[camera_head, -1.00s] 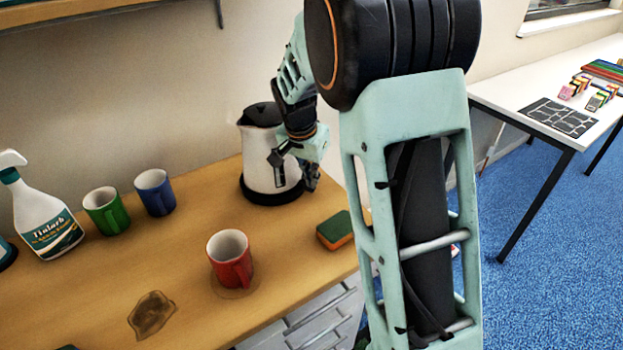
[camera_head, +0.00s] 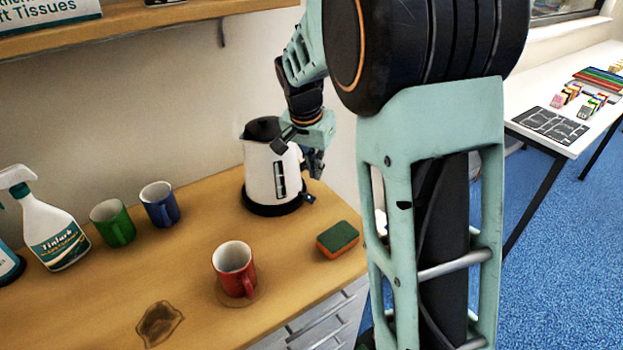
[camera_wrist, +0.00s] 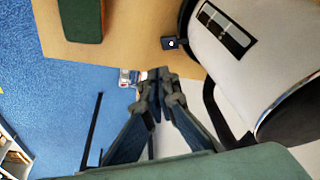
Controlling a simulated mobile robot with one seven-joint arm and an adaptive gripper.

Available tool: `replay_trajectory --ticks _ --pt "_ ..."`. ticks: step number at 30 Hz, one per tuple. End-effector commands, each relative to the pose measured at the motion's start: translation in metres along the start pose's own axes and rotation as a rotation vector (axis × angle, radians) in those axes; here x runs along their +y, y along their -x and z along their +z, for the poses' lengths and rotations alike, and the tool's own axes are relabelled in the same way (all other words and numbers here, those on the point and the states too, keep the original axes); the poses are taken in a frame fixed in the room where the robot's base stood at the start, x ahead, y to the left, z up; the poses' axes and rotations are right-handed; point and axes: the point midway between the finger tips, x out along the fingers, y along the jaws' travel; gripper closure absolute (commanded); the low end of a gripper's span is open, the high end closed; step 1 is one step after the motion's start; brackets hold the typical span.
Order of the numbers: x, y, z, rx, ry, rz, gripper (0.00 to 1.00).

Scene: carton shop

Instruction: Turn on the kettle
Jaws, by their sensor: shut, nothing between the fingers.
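The white kettle (camera_head: 262,182) with black lid and black base stands upright at the back of the wooden counter. Its dark level window faces forward. A small dark tab (camera_head: 309,198) sticks out low on its right side; in the wrist view this tab (camera_wrist: 172,43) carries a pale mark. My gripper (camera_head: 317,172) is at the kettle's upper right side, above the tab. In the wrist view my gripper (camera_wrist: 154,78) has its fingertips together with nothing between them, beside the kettle (camera_wrist: 275,50). I cannot tell whether it touches the kettle.
A green-and-orange sponge (camera_head: 338,240) lies right of a red mug (camera_head: 234,268). Green (camera_head: 112,223) and blue (camera_head: 160,204) mugs and a spray bottle (camera_head: 52,230) stand left. A brown stain (camera_head: 159,324) marks the counter (camera_head: 200,290). A shelf (camera_head: 130,20) hangs above.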

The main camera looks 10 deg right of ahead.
Motion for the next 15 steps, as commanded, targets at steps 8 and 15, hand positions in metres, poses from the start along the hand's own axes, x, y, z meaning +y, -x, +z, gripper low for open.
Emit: replay_trajectory --ticks 8,15 --pt "0.012 0.052 0.001 0.001 0.0 0.0 1.0" --pt "0.016 0.067 0.001 0.0 0.001 0.002 1.0"
